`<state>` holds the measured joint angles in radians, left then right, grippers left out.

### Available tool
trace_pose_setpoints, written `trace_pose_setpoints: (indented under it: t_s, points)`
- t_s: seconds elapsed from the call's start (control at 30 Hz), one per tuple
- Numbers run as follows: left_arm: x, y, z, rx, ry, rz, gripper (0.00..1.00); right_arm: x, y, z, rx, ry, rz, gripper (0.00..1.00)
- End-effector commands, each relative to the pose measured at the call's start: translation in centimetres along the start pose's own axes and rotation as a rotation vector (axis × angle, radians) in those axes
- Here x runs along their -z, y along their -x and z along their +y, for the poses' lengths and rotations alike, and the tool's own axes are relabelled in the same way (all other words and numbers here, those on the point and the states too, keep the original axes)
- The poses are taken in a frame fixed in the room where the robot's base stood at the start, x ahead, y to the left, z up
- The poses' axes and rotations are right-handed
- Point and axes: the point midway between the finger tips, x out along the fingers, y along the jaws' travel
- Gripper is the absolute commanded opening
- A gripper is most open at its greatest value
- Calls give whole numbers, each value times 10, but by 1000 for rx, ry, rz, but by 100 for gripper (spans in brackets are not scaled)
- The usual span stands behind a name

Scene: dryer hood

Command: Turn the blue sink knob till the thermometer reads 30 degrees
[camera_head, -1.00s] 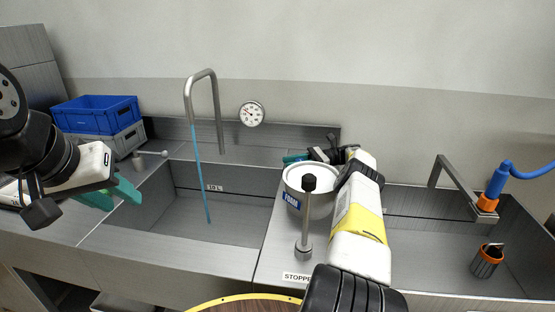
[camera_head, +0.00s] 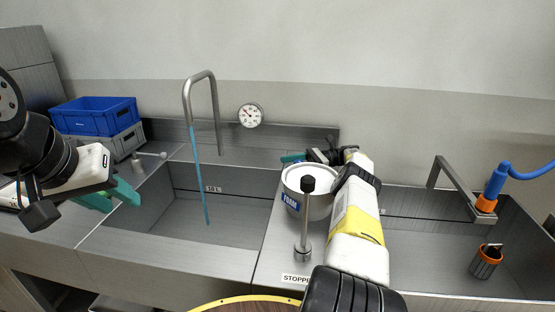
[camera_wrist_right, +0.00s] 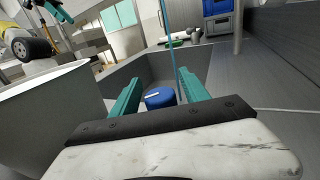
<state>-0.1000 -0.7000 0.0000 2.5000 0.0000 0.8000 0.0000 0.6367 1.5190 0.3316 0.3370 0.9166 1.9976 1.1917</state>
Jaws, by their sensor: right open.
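The blue sink knob (camera_wrist_right: 160,98) shows in the right wrist view between the two teal fingers of my right gripper (camera_wrist_right: 160,90), which is open around it. I cannot tell whether the fingers touch it. In the head view the knob is hidden behind the white can and my right arm; a teal fingertip of my right gripper (camera_head: 293,158) shows there. The round thermometer (camera_head: 250,115) is on the wall behind the sink; its dial is too small to read. A blue water stream (camera_head: 200,175) falls from the tall faucet (camera_head: 201,75). My left gripper (camera_head: 112,198) is open and empty at the left.
A white can (camera_head: 308,205) and a black-topped stopper post (camera_head: 304,232) stand on the ledge between the basins, close to my right arm. The left basin (camera_head: 165,222) looks clear. Blue and grey crates (camera_head: 100,115) stand at the left. A blue hose (camera_head: 495,182) hangs at the right.

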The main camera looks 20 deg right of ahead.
Motion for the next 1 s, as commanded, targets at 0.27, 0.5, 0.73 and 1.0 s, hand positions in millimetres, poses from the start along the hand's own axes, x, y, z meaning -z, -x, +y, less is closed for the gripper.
trace_pose_setpoints:
  t_s: [0.27, 0.5, 0.73, 1.0]
  points:
    - [0, 0, 0, 0, 0, 0, 36, -1, 0, 0, 20, -2, 0, 53]
    - [0, 0, 0, 0, 0, 0, 36, -1, 0, -2, 96, -4, 0, 53]
    - [0, 0, 0, 0, 0, 0, 36, -1, 1, -5, 212, -4, 1, 53]
    - [0, 0, 0, 0, 0, 0, 36, -1, 2, -10, 392, -4, 0, 53]
